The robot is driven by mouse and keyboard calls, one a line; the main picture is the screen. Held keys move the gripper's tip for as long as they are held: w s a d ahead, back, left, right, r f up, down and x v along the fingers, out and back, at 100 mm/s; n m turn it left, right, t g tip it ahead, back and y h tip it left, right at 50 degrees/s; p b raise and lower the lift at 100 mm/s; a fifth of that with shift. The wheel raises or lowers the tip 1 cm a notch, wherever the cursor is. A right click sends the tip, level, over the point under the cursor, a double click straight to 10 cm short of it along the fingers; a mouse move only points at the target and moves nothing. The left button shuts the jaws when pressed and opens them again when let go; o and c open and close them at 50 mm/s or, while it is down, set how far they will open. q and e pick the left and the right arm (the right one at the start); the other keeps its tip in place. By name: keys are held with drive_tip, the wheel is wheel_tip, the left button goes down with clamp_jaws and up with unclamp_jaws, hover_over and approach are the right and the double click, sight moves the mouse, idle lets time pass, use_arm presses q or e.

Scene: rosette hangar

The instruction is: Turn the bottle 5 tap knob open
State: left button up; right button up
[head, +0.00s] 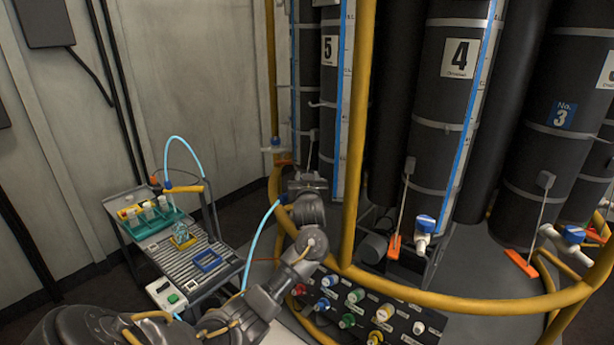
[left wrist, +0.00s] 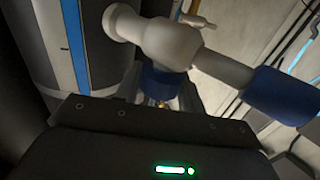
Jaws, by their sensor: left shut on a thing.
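Bottle 5 (head: 328,80) is a tall dark cylinder with a white "5" label and a blue-striped scale. My left gripper (head: 307,184) is low in front of it and hides most of its tap in the head view. In the left wrist view the tap (left wrist: 172,42) has a whitish body, and its outlet ends in a blue fitting (left wrist: 283,95). The blue knob (left wrist: 160,82) sits at the jaws of my left gripper, which is shut on it. The knob's lower part is hidden by the gripper. My right gripper is not in view.
A yellow rail (head: 440,300) curves around the bottles, with a yellow upright (head: 357,130) right of my left gripper. A light-blue hose (head: 252,240) hangs beside my arm. A cart (head: 165,262) stands left. A panel of coloured knobs (head: 365,312) lies below.

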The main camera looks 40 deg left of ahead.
use_arm(q)
drive_tip(key=shift+n+g+y+p, duration=0.85)
drive_tip(key=shift+n+g+y, duration=0.35)
drive_tip(key=shift+g+y, duration=0.15)
drive_tip(key=shift+g, duration=0.25)
drive_tip(key=o, duration=1)
drive_tip(key=shift+c, duration=0.2)
drive_tip(key=shift+r, duration=0.5)
drive_tip(key=r, duration=0.2)
drive_tip(key=r+b, duration=0.1)
drive_tip(key=shift+s+d, duration=0.25)
drive_tip(key=shift+d, duration=0.05)
drive_tip(key=s+d+r, duration=0.8)
drive_tip(key=s+r, duration=0.1)
drive_tip(key=s, duration=0.1)
drive_tip(key=shift+s, duration=0.3)
